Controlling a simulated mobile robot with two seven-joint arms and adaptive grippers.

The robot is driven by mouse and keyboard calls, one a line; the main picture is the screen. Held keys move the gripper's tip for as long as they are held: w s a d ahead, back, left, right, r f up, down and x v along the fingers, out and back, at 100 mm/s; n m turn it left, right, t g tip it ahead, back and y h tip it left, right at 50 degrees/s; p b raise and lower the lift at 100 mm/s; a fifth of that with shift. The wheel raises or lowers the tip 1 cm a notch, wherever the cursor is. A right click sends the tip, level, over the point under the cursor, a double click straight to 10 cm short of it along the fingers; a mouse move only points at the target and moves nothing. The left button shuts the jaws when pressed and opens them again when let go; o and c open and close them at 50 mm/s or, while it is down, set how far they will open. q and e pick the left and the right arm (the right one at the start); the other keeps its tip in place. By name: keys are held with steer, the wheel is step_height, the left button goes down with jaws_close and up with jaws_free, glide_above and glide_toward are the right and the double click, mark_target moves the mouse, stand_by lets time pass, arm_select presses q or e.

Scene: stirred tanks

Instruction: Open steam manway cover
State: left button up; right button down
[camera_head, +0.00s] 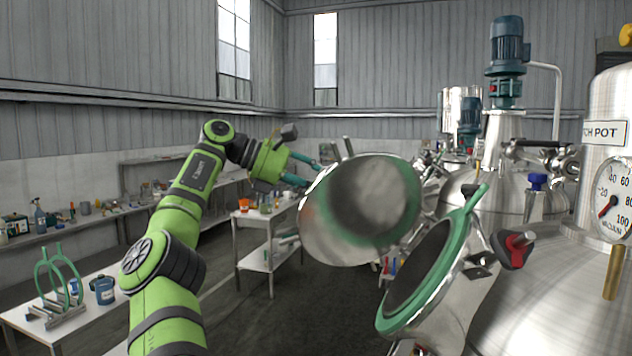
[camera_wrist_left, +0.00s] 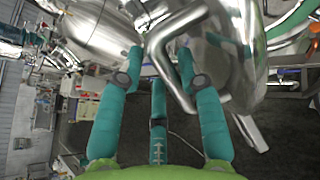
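The round steam manway cover (camera_head: 372,200) stands swung well away from its opening, with its dark, shiny inner face toward the head camera. The manway opening (camera_head: 425,265), ringed by a green gasket, is uncovered on the tank at the lower right. My left gripper (camera_head: 311,173) is at the left edge of the cover, on its outer side. In the left wrist view its teal fingers (camera_wrist_left: 160,58) are spread, with the bent metal handle (camera_wrist_left: 172,75) at and between the fingertips. Firm contact cannot be made out. My right gripper is out of view.
A red-knobbed clamp (camera_head: 515,248) sits beside the opening. A vacuum gauge (camera_head: 612,210) and steel tanks fill the right. A white table (camera_head: 20,318) with a green-framed stand is lower left; a small shelf table (camera_head: 262,262) stands behind the arm. Dark floor lies between.

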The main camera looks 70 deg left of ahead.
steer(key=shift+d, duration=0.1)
arm_select(q)
steer(key=v, duration=0.7)
steer(key=shift+s+r, duration=0.1)
steer(key=shift+s+a, duration=0.1)
steer(key=shift+s, duration=0.15)
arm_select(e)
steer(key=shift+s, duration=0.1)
arm_select(q)
steer(key=shift+w, duration=0.15)
